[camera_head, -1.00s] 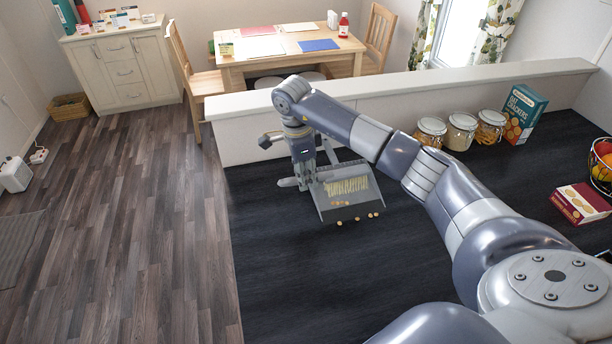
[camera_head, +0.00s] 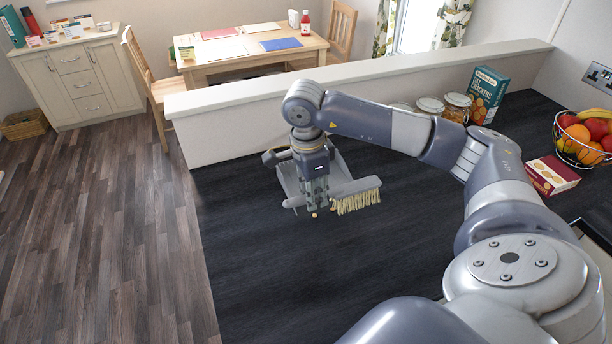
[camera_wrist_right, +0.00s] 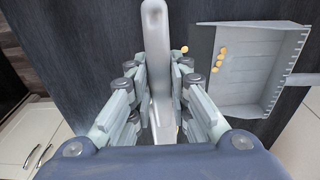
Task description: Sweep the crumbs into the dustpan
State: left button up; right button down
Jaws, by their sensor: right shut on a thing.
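My right gripper (camera_head: 318,206) is shut on the handle of a grey brush (camera_head: 345,188) with pale yellow bristles (camera_head: 358,203), pointing right of the gripper just above or on the dark counter. Its handle (camera_wrist_right: 157,60) runs between the fingers in the wrist view. The grey dustpan (camera_head: 287,178) lies behind the gripper, partly hidden by it and the brush. In the wrist view the dustpan (camera_wrist_right: 255,70) shows to the right, with several crumbs (camera_wrist_right: 220,61) by its left edge and one crumb (camera_wrist_right: 184,48) just outside. Crumbs (camera_head: 314,215) also show beside the fingertips. My left gripper is not in view.
A low white-topped partition (camera_head: 350,72) runs behind the counter. Jars (camera_head: 430,105), a cracker box (camera_head: 487,93), a red box (camera_head: 552,174) and a fruit basket (camera_head: 585,138) stand at the right. The counter in front (camera_head: 300,275) is clear.

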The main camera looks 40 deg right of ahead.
notch_tip(320, 180, down, 7)
jog(key=b, duration=0.4)
jog(key=shift+w+a+f, duration=0.1)
jog(key=shift+w, duration=0.1)
jog(key=shift+w+a, duration=0.25)
jog(key=shift+a, duration=0.1)
jog(key=shift+w, duration=0.3)
jog(key=w+d, duration=0.1)
jog(key=w, duration=0.2)
jog(key=w+d+r, duration=0.1)
jog(key=w, duration=0.5)
jog(key=shift+w+d+r, duration=0.15)
jog(key=shift+d+r, duration=0.05)
jog(key=shift+d, duration=0.2)
jog(key=shift+w+d+r+p, duration=0.1)
jog(key=shift+r+p, duration=0.8)
jog(key=shift+r, duration=0.6)
jog(key=shift+w+d+r+p, duration=0.1)
jog(key=shift+r+p, duration=0.8)
jog(key=shift+r, duration=0.55)
jog(key=shift+s+a, duration=0.1)
jog(key=shift+a, duration=0.05)
